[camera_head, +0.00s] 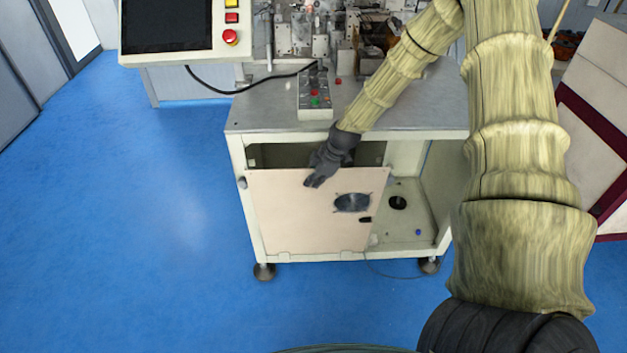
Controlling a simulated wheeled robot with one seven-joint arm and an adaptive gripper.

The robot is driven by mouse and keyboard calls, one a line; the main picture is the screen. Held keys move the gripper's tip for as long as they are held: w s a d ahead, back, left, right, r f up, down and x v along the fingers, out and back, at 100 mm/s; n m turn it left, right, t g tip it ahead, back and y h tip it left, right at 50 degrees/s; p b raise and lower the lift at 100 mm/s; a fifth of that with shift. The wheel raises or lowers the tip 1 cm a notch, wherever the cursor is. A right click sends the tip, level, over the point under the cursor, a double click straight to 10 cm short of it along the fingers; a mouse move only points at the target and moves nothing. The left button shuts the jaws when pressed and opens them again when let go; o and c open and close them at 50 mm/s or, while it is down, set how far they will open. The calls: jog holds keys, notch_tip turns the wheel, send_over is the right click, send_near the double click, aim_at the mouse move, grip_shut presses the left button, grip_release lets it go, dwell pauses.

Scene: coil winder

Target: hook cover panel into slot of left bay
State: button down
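The cover panel (290,222) is a flat beige sheet with a dark round vent near its right side and a small dark latch below it. It stands nearly upright and slightly tilted at the front of the left bay (290,156), whose dark opening shows above the panel's top edge. The panel's lower edge is near the cabinet's bottom rail; whether it sits in the slot cannot be told. My gripper (316,181) is at the panel's top edge, its dark fingers reaching over it and seemingly closed on it.
The cabinet (239,170) stands on feet on a blue floor (150,240). Its right bay (420,200) is open. A button box (316,95) and machine parts are on top. A control screen (167,25) stands upper left. Floor at left is clear.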

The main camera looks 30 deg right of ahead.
jog(key=shift+f, duration=0.25)
dwell(0.3)
jog(key=c, duration=1.6)
grip_release()
jog(key=shift+o, duration=0.2)
jog(key=shift+s+f, duration=0.1)
jog(key=shift+d+r, duration=0.1)
jog(key=shift+r, duration=0.3)
jog(key=v, duration=1.1)
jog(key=shift+s+r, duration=0.1)
jog(key=shift+r, duration=0.05)
